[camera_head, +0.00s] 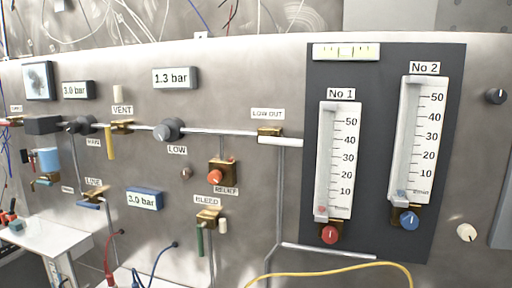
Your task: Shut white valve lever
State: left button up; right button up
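The white valve lever (281,141) is on the brass valve (269,131) labelled LOW OUT, on the steel panel. It lies level, along the horizontal pipe, and reaches right from the valve toward the dark gauge board. Nothing covers it. Neither of my grippers shows in the head view.
The dark board (382,90) with two flow gauges stands right of the lever. Other valves have a yellow lever (110,142), a green lever (200,240) and a blue lever (88,204). A yellow hose (330,272) curves along the bottom. A white table (40,236) stands lower left.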

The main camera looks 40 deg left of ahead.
aim_at(267, 139)
jog(key=u, duration=1.05)
